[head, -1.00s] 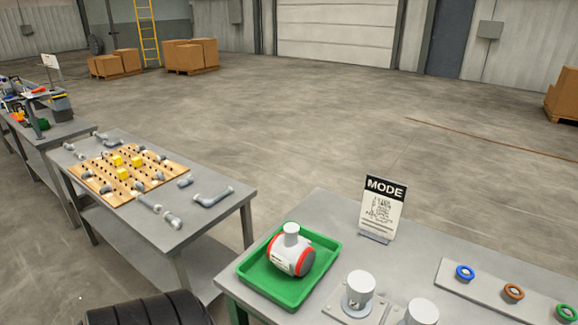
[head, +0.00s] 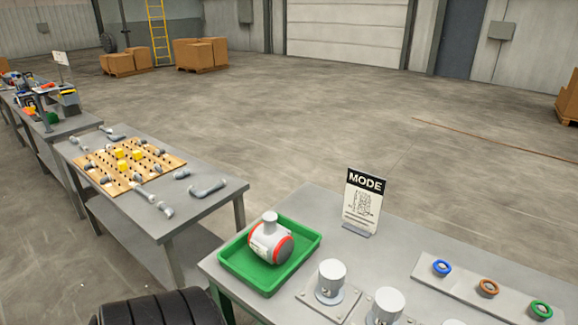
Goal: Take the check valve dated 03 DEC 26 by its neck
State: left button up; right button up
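A white check valve (head: 268,244) with red end bands and a short upright neck (head: 270,219) lies in a green tray (head: 300,262) on the near table. A small label shows on its side, but its date is too small to read. Two more white cylindrical pieces (head: 332,276) and (head: 388,303) stand on plates in front of the tray's right side. I cannot tell whether these are valves. Neither of my grippers is in view.
A strip with blue, orange and green rings (head: 442,267) lies to the right. A second table (head: 215,213) holds a pegboard (head: 130,166) and pipe pieces. Open floor lies beyond.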

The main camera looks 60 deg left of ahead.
aim_at(273, 243)
jog(key=u, duration=0.4)
jog(key=l+u, duration=0.15)
jog(key=u, duration=0.6)
jog(key=l+u, duration=0.15)
jog(key=u, duration=0.2)
